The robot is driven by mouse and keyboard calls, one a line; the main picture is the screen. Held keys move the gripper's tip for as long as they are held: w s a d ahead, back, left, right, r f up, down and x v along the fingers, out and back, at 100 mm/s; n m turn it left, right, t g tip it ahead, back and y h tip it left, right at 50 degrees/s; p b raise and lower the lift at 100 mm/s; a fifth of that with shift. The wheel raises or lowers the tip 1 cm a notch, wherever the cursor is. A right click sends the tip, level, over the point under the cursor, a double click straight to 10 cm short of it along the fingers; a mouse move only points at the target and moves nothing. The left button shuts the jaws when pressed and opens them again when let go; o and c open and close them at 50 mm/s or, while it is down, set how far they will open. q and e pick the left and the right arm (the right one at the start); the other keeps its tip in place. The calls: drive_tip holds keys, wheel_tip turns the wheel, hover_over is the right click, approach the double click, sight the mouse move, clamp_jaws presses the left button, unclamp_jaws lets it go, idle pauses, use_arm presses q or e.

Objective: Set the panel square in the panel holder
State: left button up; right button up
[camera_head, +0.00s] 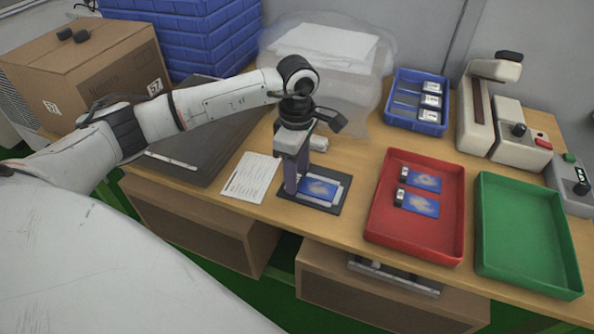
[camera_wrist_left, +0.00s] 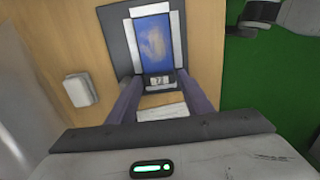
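The panel (camera_head: 319,188) is a blue rectangle with a pale picture. It lies over the panel holder, a dark plate (camera_head: 341,192) with pale rails, at the table's front edge. In the left wrist view the panel (camera_wrist_left: 151,42) lies between the holder's (camera_wrist_left: 118,35) side rails and looks nearly parallel to them. Whether it is fully down is hard to tell. My left gripper (camera_head: 304,188) points down at the panel's left end. In the wrist view its fingers (camera_wrist_left: 159,84) flank the panel's dark numbered end and appear closed on it. My right gripper is not in view.
A red tray (camera_head: 417,245) holds two more blue panels. An empty green tray (camera_head: 525,235) stands right of it. A blue bin (camera_head: 418,105) and a white device (camera_head: 480,115) stand behind. A paper sheet (camera_head: 250,177) lies left of the holder, beside a dark case (camera_head: 190,150).

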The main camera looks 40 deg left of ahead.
use_arm(q)
drive_tip(key=shift+r, duration=0.1)
drive_tip(key=shift+r+p, duration=0.3)
drive_tip(key=shift+p, duration=0.05)
drive_tip(key=shift+r+p, duration=0.5)
drive_tip(key=shift+r, duration=0.05)
wheel_tip(320, 180, up, 11)
drive_tip(key=b, duration=0.1)
drive_tip(key=shift+r+b, duration=0.2)
drive_tip(key=shift+b, duration=0.1)
